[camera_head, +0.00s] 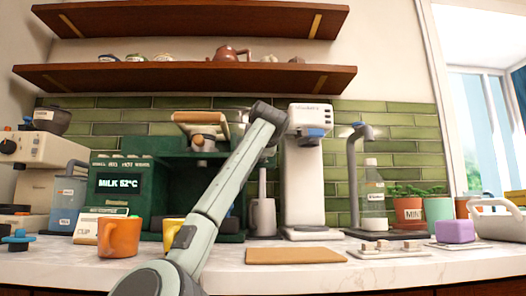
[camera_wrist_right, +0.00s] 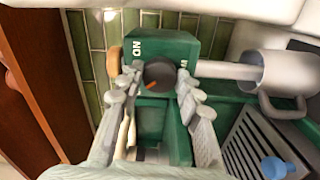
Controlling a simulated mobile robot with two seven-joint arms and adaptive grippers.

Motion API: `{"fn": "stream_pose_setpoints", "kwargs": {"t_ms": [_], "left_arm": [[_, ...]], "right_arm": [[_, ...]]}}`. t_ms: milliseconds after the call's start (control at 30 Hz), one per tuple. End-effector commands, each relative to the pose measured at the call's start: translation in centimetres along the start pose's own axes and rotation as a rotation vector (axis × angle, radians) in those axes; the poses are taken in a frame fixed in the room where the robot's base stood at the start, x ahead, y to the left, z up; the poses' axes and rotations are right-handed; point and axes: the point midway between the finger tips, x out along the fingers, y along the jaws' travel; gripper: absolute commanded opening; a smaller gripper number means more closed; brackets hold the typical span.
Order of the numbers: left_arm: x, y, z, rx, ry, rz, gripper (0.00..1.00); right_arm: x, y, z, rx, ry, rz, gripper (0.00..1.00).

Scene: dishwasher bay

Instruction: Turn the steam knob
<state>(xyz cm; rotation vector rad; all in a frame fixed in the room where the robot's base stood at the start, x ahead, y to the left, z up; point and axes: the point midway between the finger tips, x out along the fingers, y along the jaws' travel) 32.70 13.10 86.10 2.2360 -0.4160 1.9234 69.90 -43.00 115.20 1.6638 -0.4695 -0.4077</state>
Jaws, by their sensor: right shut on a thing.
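The steam knob (camera_wrist_right: 160,74) is a round dark knob with an orange mark, on a green housing (camera_wrist_right: 178,45) with white lettering in the right wrist view. My right gripper (camera_wrist_right: 159,78) is shut on the knob, with one finger on each side. In the head view my right arm reaches up to the green coffee machine (camera_head: 112,202), whose display reads "MILK 52°C". The arm's wrist hides the knob and the fingers there. My left gripper is in neither view.
An orange mug (camera_head: 119,237) and a yellow cup (camera_head: 172,231) stand before the machine. A white grinder (camera_head: 306,170) stands right of my arm. A brown mat (camera_head: 295,256) lies on the counter. A metal pitcher (camera_wrist_right: 284,73) is near the gripper in the wrist view.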

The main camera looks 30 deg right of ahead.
Motion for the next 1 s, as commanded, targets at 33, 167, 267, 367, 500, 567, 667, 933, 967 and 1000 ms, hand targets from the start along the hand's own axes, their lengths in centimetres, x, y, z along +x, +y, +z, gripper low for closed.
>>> {"fn": "stream_pose_setpoints", "kwargs": {"t_ms": [33,167,267,367,500,567,667,933,967,1000], "left_arm": [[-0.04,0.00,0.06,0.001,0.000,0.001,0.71],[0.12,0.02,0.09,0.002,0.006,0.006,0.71],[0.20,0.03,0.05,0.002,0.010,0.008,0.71],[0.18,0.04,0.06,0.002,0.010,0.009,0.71],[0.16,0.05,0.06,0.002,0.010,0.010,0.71],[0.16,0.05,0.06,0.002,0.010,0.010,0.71],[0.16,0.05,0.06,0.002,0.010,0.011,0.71],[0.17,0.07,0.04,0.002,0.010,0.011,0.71],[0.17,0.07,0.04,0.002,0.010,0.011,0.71],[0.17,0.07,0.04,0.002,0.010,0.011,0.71]], "right_arm": [[0.02,-0.05,0.05,-0.026,-0.001,0.000,0.06],[0.00,0.00,0.03,-0.086,-0.001,0.001,0.06],[0.00,0.03,0.03,-0.118,-0.001,0.001,0.06],[-0.01,0.05,0.02,-0.140,0.000,0.001,0.06],[-0.01,0.07,0.02,-0.155,0.000,0.001,0.06],[-0.01,0.08,0.02,-0.158,0.000,0.001,0.06],[-0.01,0.08,0.01,-0.159,0.000,0.001,0.06],[0.00,0.08,0.02,-0.159,-0.001,0.001,0.41],[-0.01,0.08,0.01,-0.159,-0.001,0.001,0.45],[-0.01,0.08,0.01,-0.159,-0.001,0.001,0.49]]}}
